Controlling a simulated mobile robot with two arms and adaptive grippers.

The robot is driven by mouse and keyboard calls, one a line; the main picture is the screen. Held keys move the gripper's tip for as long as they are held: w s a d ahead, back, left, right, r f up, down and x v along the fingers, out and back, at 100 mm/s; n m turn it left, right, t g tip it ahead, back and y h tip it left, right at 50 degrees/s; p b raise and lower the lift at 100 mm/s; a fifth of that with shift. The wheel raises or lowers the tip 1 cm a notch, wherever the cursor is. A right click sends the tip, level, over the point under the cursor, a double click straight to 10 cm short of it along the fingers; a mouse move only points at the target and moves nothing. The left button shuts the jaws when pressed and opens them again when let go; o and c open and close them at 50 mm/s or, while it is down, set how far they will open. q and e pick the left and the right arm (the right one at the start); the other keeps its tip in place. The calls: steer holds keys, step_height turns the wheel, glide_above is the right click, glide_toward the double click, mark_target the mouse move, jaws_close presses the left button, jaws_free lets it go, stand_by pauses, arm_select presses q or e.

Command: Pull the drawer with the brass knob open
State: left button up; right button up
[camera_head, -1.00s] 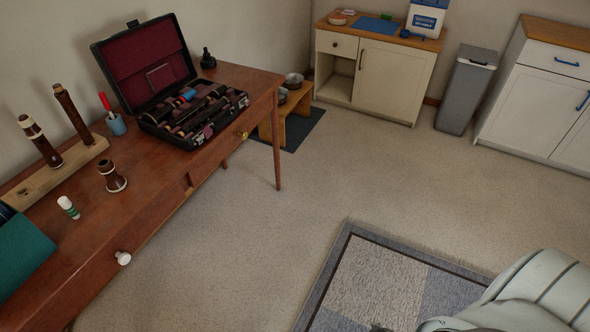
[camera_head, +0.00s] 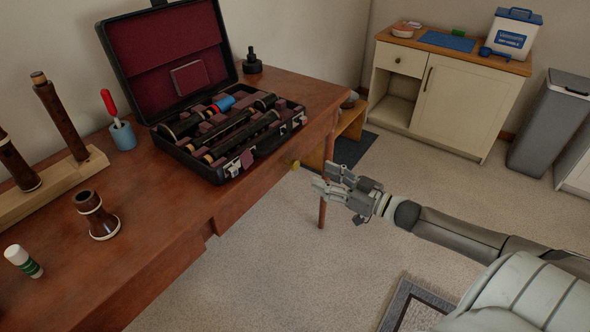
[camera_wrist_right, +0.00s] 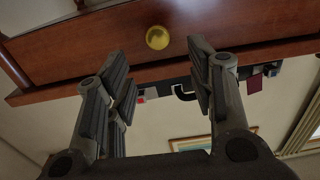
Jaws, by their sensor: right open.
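The brass knob (camera_head: 295,165) sits on the front of a drawer (camera_head: 262,190) at the far right part of the reddish wooden desk. My right gripper (camera_head: 325,184) is open and empty, with its fingers pointing left toward the knob, a short way off it. In the right wrist view the brass knob (camera_wrist_right: 157,38) shows on the drawer front (camera_wrist_right: 85,45), just beyond and between the open fingertips (camera_wrist_right: 158,62). The knob is not touched. The drawer front looks flush with the desk. My left gripper is not in view.
An open black instrument case (camera_head: 215,140) stands on the desk above the drawer. A cup with a red-handled tool (camera_head: 122,134), a wooden stand (camera_head: 60,190) and a glue stick (camera_head: 22,260) are further left. A wooden stool (camera_head: 350,122) is behind the desk leg.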

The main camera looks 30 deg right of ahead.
mark_target(297, 165)
steer(key=b+x, duration=0.2)
steer(key=x, duration=0.6)
steer(key=shift+d+f, duration=0.1)
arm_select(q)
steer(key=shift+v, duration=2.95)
arm_select(e)
steer(key=shift+x, duration=1.2)
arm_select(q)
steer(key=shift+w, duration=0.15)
arm_select(e)
jaws_close()
